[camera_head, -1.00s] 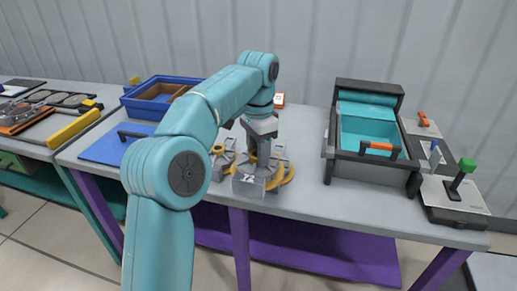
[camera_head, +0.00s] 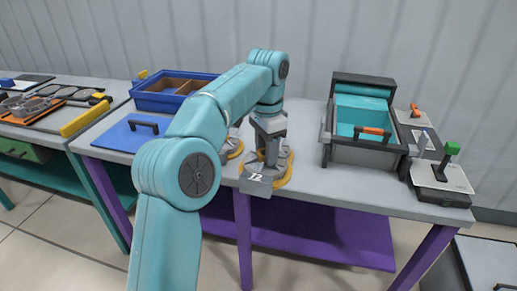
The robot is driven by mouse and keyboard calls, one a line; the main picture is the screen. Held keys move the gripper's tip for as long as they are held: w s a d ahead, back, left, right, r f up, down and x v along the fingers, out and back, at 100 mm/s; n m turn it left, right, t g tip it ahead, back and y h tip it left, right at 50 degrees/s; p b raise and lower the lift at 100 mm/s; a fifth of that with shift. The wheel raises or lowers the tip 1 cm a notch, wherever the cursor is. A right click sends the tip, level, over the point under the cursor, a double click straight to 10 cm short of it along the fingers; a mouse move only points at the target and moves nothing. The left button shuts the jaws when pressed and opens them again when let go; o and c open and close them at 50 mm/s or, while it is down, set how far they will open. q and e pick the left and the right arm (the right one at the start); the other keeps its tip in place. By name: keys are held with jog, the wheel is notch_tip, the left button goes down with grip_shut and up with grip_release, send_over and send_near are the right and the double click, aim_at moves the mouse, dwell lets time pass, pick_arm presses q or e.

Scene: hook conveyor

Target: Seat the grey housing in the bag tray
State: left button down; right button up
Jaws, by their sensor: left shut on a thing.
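The fingertips are mostly hidden, and I cannot tell whether the housing touches the table. No tray is clearly marked as the bag tray; a blue tray (camera_head: 146,102) with brown compartments stands at the back left. My right gripper is out of view.
A second grey and yellow piece (camera_head: 234,150) sits partly behind my arm. A dark-framed box (camera_head: 362,153) with a teal inside and orange handle stands right. Beside it is a plate with a green-knobbed lever (camera_head: 451,149). A blue panel (camera_head: 118,136) lies left. Table between gripper and box is clear.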

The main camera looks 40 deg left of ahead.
aim_at(288, 177)
pick_arm(q)
jog(key=shift+m, duration=0.8)
jog(key=d, duration=0.2)
jog(key=d+f, duration=0.1)
jog(key=d, duration=0.1)
jog(key=w+d+f, duration=0.1)
jog(key=d, duration=0.1)
jog(key=shift+w+d+f, duration=0.1)
jog(key=shift+d, duration=0.05)
jog(key=d+f+n, duration=0.5)
jog(key=d+f, duration=0.7)
jog(key=d, duration=0.1)
jog(key=shift+d+f, duration=0.15)
jog(key=shift+f, duration=0.15)
